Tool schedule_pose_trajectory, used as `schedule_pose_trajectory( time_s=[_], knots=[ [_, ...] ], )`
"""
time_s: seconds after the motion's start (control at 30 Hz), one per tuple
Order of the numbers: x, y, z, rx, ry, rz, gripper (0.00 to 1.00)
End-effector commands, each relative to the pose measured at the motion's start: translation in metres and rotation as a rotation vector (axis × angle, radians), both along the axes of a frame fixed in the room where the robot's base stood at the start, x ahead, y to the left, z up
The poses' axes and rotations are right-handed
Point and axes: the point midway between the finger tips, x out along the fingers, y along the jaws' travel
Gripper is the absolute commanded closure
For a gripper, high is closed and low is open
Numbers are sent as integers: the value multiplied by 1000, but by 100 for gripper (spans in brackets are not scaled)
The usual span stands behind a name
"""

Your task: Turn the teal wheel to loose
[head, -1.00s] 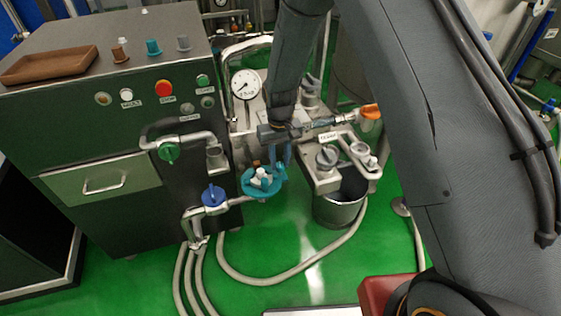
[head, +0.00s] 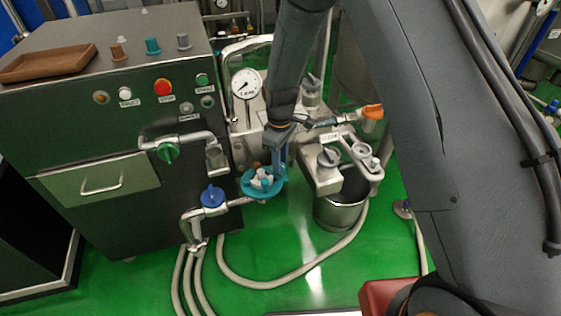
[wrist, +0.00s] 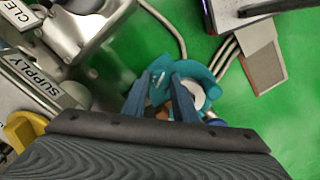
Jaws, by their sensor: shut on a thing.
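The teal wheel (head: 250,187) sits on the pipework at the right side of the dark machine, with a pale hub in its middle. My gripper (head: 279,172) reaches down to its right rim from above. In the wrist view my gripper's two blue fingers (wrist: 163,98) are at the rim of the teal wheel (wrist: 196,72), shut on it. The fingers and my wrist hide part of the wheel. No mark for loose can be read on it.
A blue-handled valve (head: 213,196) is just left of the wheel, and a green-handled valve (head: 168,153) is above it. A pressure gauge (head: 246,84) stands behind. A metal bucket (head: 340,214) is at the right. Hoses (head: 285,284) cross the green floor.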

Motion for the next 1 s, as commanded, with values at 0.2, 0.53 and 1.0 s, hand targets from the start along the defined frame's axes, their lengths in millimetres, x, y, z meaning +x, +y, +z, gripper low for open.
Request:
schedule_pose_trajectory(
  time_s=[0.2,0.53,1.0],
  knots=[
    [2,0,1,1,-4,40,97],
    [2,1,1,1,-4,47,97],
    [0,0,1,0,-1,47,56]
  ],
)
